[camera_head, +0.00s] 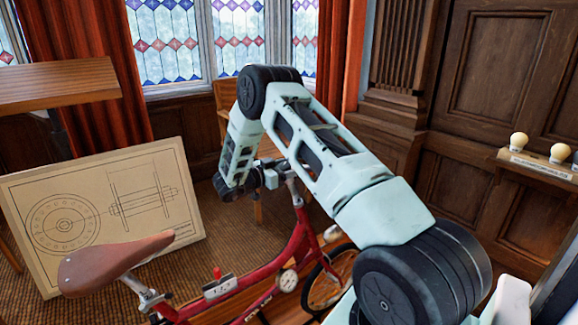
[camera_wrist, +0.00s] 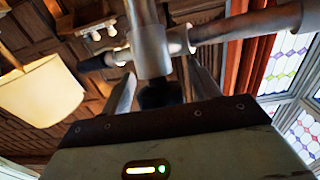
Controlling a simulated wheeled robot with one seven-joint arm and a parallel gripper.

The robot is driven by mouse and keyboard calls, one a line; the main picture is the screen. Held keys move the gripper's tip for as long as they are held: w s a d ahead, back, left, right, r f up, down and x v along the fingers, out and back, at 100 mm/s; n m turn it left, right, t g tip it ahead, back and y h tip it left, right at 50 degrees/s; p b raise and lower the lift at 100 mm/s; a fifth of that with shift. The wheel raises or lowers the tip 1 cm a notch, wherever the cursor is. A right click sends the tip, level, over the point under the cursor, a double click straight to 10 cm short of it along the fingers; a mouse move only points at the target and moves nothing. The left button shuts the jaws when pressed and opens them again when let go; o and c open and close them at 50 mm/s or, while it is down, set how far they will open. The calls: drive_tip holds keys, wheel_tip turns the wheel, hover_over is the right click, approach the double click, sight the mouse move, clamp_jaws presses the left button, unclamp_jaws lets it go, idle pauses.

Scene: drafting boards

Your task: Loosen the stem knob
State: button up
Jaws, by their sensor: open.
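A red bicycle (camera_head: 270,280) stands with its silver stem (camera_head: 298,192) rising at the front. In the wrist view the stem (camera_wrist: 150,45) comes down from the top edge and meets the handlebar (camera_wrist: 235,27). A dark knob (camera_wrist: 160,95) shows at the stem's lower end in the picture, between my fingers. My gripper (camera_wrist: 163,90) is open, with one finger on each side of the knob; I cannot tell whether either touches it. In the head view my forearm reaches down to the stem, and the knob cannot be made out there.
A brown saddle (camera_head: 105,262) and a drawing board (camera_head: 110,210) are at the left. A wooden table (camera_head: 60,85) stands behind them. A wall shelf with round bulbs (camera_head: 540,160) is at the right. A cream lampshade (camera_wrist: 40,90) shows in the wrist view.

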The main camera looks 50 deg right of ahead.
drive_tip(key=c, duration=1)
drive_tip(key=shift+o, duration=0.2)
